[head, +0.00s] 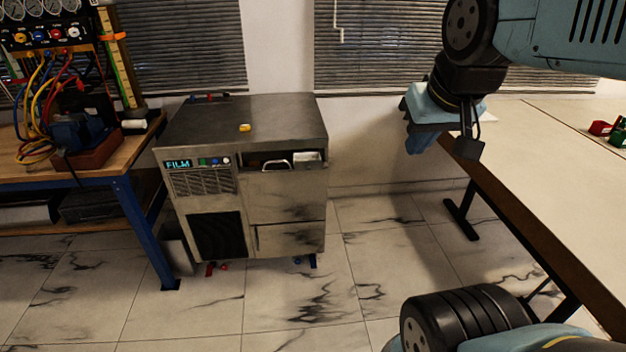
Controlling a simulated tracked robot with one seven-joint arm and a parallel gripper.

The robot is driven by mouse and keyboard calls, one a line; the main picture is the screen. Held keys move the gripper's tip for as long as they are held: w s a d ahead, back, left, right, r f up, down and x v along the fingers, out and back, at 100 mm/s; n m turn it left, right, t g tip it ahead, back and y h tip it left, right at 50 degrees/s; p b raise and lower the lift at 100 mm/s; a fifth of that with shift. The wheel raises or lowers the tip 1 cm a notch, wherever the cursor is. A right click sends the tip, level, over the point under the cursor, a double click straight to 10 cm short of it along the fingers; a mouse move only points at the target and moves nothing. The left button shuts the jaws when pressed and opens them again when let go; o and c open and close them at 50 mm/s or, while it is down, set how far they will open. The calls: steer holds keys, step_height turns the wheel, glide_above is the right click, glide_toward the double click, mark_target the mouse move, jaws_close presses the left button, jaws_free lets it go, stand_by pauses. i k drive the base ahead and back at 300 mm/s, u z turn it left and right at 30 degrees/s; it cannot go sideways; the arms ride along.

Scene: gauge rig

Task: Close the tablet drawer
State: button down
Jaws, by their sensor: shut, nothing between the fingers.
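A grey metal cabinet (205,215) stands on the floor left of centre in the head view. At its upper right, a dark opening shows a pale looped handle or rim (277,163) and a white item (307,156). This looks like the tablet drawer, but I cannot tell how far out it is. A closed-looking lower panel (290,240) is below it. My gripper (422,145) hangs at upper right, pointing down, shut and empty. It is well to the right of the cabinet and apart from it.
A workbench (70,172) with gauges, cables and a blue motor (80,132) stands close to the cabinet's left. A long pale table (560,170) is at right. Tiled floor (345,290) before the cabinet is clear. A small yellow item (245,128) lies on the cabinet top.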

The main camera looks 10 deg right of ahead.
mark_target(313, 162)
steer(key=z, duration=0.65)
steer(key=i, duration=0.75)
steer(key=u, duration=0.05)
